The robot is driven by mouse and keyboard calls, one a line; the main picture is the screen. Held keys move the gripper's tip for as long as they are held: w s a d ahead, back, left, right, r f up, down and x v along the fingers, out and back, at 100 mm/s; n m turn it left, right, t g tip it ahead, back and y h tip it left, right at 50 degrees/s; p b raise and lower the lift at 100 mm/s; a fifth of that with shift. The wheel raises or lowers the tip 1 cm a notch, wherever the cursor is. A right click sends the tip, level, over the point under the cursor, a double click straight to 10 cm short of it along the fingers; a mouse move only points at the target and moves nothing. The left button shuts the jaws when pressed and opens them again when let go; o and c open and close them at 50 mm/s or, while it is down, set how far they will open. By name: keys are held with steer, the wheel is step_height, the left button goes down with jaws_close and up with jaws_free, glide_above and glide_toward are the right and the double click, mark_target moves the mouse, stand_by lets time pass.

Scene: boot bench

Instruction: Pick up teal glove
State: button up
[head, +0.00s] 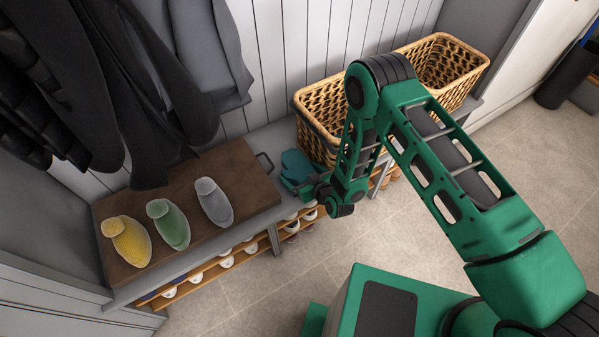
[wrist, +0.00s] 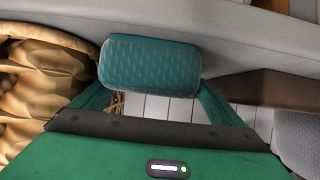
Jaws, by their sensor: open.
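The teal glove (head: 296,164) rests on the grey bench between the brown board and the wicker basket in the head view. In the wrist view the glove (wrist: 150,62) is a rounded, ribbed teal shape just ahead of my gripper. My gripper (wrist: 152,90) is open, with one finger low on each side of the glove. I cannot tell whether the fingers touch it. In the head view my gripper (head: 298,183) is right beside the glove on its near side, partly hidden by my wrist.
A brown board (head: 160,225) with a dark handle holds yellow (head: 127,240), green (head: 169,224) and grey (head: 214,202) mitten-like items. Wicker baskets (head: 445,62) stand to the right. Shoes sit on a rack (head: 225,262) below. Dark coats (head: 150,80) hang at upper left.

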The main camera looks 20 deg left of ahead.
mark_target(299, 174)
steer(key=shift+c, duration=0.6)
steer(key=c, duration=0.6)
steer(key=shift+r, duration=0.15)
steer(key=shift+r, duration=0.2)
steer(key=r, duration=0.4)
steer(key=shift+s+a, duration=0.15)
steer(key=shift+s, duration=0.2)
steer(key=shift+s+a+r, duration=0.75)
steer(key=shift+s+r, duration=0.3)
steer(key=shift+s, duration=0.5)
steer(key=shift+s+a+r, duration=0.8)
steer(key=shift+s+r, duration=0.2)
steer(key=shift+s, duration=0.55)
steer(key=shift+s+a+r, duration=0.75)
steer(key=shift+s+r, duration=0.3)
steer(key=shift+s, duration=0.5)
